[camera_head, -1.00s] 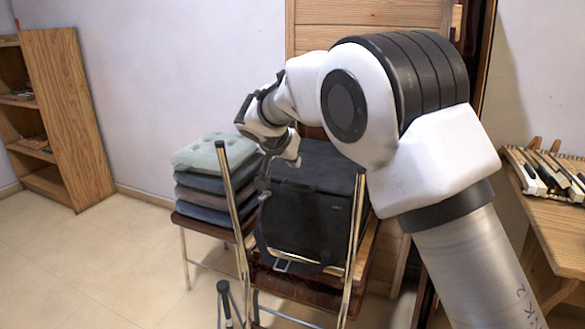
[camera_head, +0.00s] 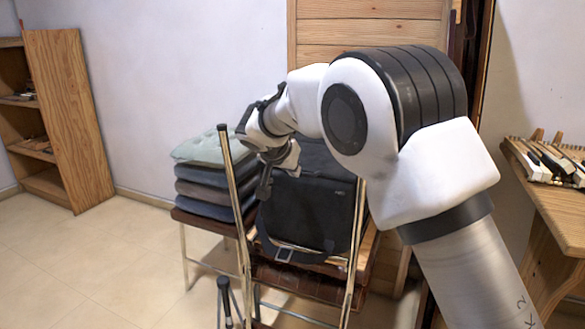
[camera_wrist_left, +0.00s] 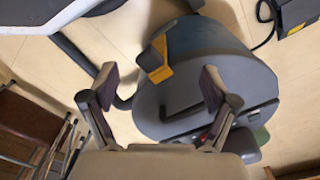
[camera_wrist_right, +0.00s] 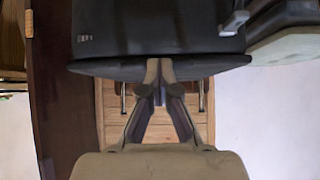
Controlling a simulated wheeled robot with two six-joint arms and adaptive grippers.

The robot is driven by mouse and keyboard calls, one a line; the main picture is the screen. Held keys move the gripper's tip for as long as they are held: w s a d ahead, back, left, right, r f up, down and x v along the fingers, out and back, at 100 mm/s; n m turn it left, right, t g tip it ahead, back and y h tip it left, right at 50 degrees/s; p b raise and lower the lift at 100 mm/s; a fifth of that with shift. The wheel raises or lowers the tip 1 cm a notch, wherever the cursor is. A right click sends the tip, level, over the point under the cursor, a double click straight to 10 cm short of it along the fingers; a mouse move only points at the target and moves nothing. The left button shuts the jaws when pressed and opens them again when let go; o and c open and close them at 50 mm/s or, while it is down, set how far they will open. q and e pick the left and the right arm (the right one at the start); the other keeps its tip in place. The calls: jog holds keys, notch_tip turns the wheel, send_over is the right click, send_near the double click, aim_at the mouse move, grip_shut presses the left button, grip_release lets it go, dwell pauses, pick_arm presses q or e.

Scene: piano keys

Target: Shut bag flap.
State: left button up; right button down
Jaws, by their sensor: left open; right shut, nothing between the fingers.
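The black bag (camera_head: 312,215) stands on a chair in the middle of the head view. Its front face with a small pale logo is visible, and a strap buckle hangs at its bottom. My right arm hides part of its top. My right gripper (camera_head: 264,188) is at the bag's upper left and is shut and empty. In the right wrist view the bag (camera_wrist_right: 150,25) fills the top, and the shut fingertips (camera_wrist_right: 160,66) overlap its dark edge; contact is unclear. How far the flap is closed is unclear. My left gripper (camera_wrist_left: 160,80) is open and empty, seen only in the left wrist view.
Folded cushions (camera_head: 212,180) are stacked left of the bag. Metal chair legs (camera_head: 238,210) rise in front of it. A wooden shelf (camera_head: 70,120) stands left, and a workbench with piano keys (camera_head: 550,165) right. A blue-grey canister (camera_wrist_left: 200,65) is below my left gripper.

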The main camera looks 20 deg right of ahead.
jog(key=shift+s+f, duration=0.1)
jog(key=shift+f, duration=0.35)
notch_tip(320, 180, up, 4)
jog(key=p, duration=0.3)
jog(key=s+a, duration=0.6)
jog(key=a, duration=0.1)
jog(key=s+f+n+g+y, duration=0.15)
jog(key=s+f, duration=0.25)
jog(key=f, duration=0.7)
jog(key=s+a+f+n+g+y, duration=0.1)
jog(key=s+f+n+y, duration=0.2)
jog(key=f, duration=0.9)
jog(key=s+f+n+g+y, duration=0.15)
jog(key=s+f, duration=0.35)
jog(key=f, duration=0.6)
jog(key=s+d+f+n+g, duration=0.1)
jog(key=s+f, duration=0.4)
jog(key=s, duration=0.4)
jog(key=s+f+n+g+y, duration=0.1)
jog(key=s+f, duration=0.3)
jog(key=s, duration=0.5)
jog(key=s+d+f+n, duration=0.1)
jog(key=s+f, duration=0.4)
jog(key=s, duration=0.4)
notch_tip(320, 180, up, 26)
jog(key=w+p, duration=0.1)
jog(key=p, duration=2.5)
